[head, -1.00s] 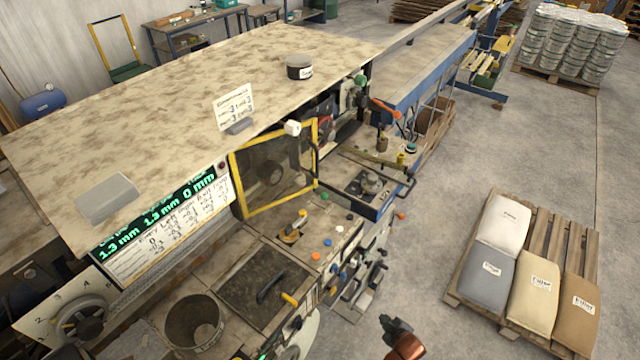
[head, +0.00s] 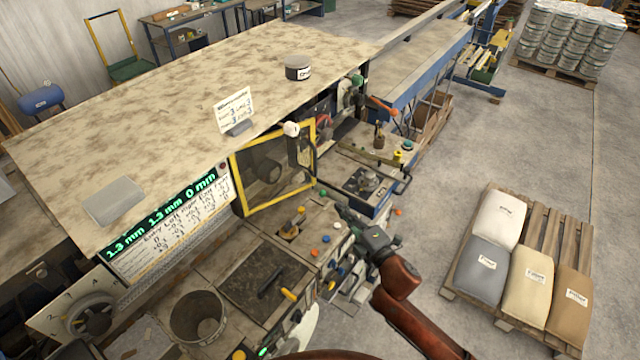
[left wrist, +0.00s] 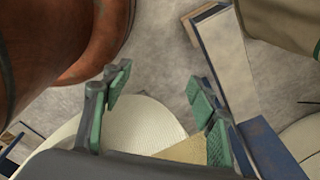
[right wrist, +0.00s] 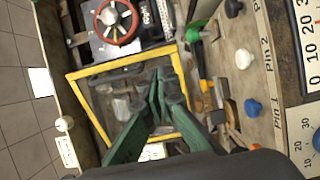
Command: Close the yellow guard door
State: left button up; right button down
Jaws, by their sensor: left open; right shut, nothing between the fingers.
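The yellow guard door (head: 248,211) is a yellow frame with a dark see-through pane on the machine's front. In the head view its right side stands out at an angle from the machine front. My right gripper (head: 326,192) is near the door's lower right corner, shut and empty. In the right wrist view its closed fingertips (right wrist: 158,77) show in front of the pane, inside the outline of the yellow frame (right wrist: 120,66). I cannot tell whether they touch it. My left gripper (left wrist: 160,105) is open and empty in the left wrist view, above the floor, away from the door.
A white knob (head: 291,129) shows at the door's top edge. A pallet with sacks (head: 492,270) stands on open floor to the right.

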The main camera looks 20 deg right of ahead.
pick_arm(q)
jog(key=shift+w+r+p, duration=0.1)
jog(key=shift+r+p, duration=0.75)
jog(key=shift+r, duration=0.1)
pick_arm(e)
jog(key=x, duration=1.2)
jog(key=shift+w+f, duration=0.15)
